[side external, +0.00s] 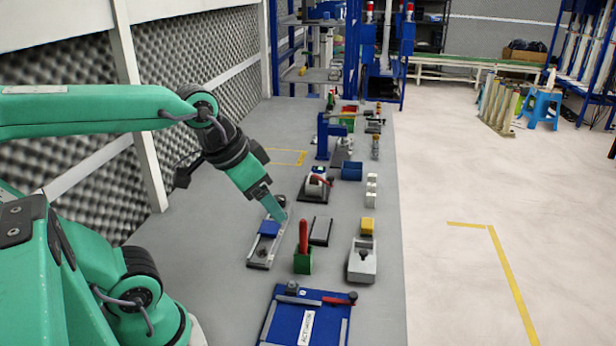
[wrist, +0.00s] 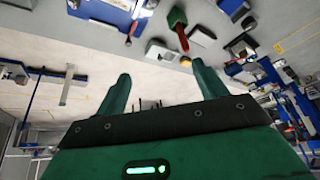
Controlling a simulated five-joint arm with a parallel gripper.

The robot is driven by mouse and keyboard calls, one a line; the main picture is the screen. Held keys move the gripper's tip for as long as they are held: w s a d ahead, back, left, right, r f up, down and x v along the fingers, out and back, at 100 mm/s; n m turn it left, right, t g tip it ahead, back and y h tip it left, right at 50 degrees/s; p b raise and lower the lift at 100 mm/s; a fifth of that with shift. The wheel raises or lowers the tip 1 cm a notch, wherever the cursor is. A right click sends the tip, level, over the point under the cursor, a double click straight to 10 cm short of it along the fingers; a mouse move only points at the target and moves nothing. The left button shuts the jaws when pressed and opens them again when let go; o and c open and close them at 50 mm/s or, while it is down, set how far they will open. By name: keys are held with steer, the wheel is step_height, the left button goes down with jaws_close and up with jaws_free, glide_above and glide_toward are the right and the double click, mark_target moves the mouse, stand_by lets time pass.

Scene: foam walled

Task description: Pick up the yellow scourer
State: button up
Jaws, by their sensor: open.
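The yellow scourer (side external: 367,226) is a small yellow block on the right side of the grey bench. It sits right at the far end of a grey box with a dark knob (side external: 361,262); I cannot tell whether it touches the box. In the wrist view a small yellow patch (wrist: 185,61) shows beside the pale box, between my fingertips. My gripper (side external: 277,212) is open and empty, with its green fingers pointing down above the rail fixture, to the left of the scourer. Both spread fingers also show in the wrist view (wrist: 160,73).
A green block with an upright red handle (side external: 303,253) and a dark flat block (side external: 320,231) stand between gripper and scourer. A rail fixture with a blue block (side external: 268,238) lies below. White blocks (side external: 371,190), a blue bin (side external: 351,170) and a blue board (side external: 307,318) stand around.

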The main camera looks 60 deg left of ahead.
steer(key=w+a+r+m+g, duration=0.1)
steer(key=w+r+m, duration=0.1)
steer(key=w, duration=0.7)
steer(key=m+g, duration=0.4)
steer(key=m, duration=0.2)
glide_above(368, 223)
steer(key=s, duration=0.1)
step_height(368, 223, down, 18)
steer(key=shift+d+r, duration=0.1)
steer(key=shift+r, duration=0.05)
steer(key=shift+w+f+m, duration=0.15)
steer(key=shift+f+m, duration=0.15)
steer(key=shift+f, duration=1.4)
steer(key=shift+w+f, duration=0.15)
steer(key=shift+f, duration=1.15)
steer(key=shift+w+f, duration=0.15)
steer(key=shift+f, duration=1.1)
